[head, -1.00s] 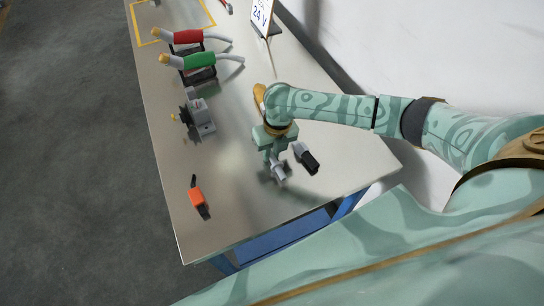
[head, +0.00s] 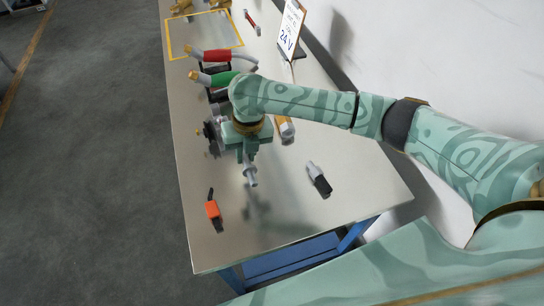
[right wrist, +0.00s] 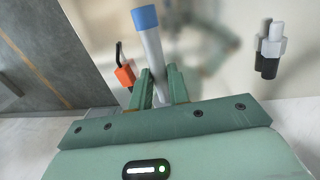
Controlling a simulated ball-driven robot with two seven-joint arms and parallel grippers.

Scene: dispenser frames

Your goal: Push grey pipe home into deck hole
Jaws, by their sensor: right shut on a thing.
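My right gripper (head: 247,160) is shut on the grey pipe (head: 251,178) above the bare front part of the table. The pipe points down from the jaws in the head view. In the right wrist view the grey pipe (right wrist: 151,48) sits between the two green fingers (right wrist: 160,88) and sticks out past them, with a blue band at its far end. The pipe is in the air, clear of other things. I cannot pick out a deck hole. A grey device (head: 211,132) at the table's left edge is mostly hidden behind my right gripper. My left gripper is not in view.
An orange-and-black part (head: 212,210) lies front left on the table (head: 285,225). A grey-and-black connector (head: 319,180) lies to the right. Red-sleeved (head: 216,56) and green-sleeved (head: 212,79) pipes rest on black stands farther back. A 24 V sign (head: 290,30) stands behind.

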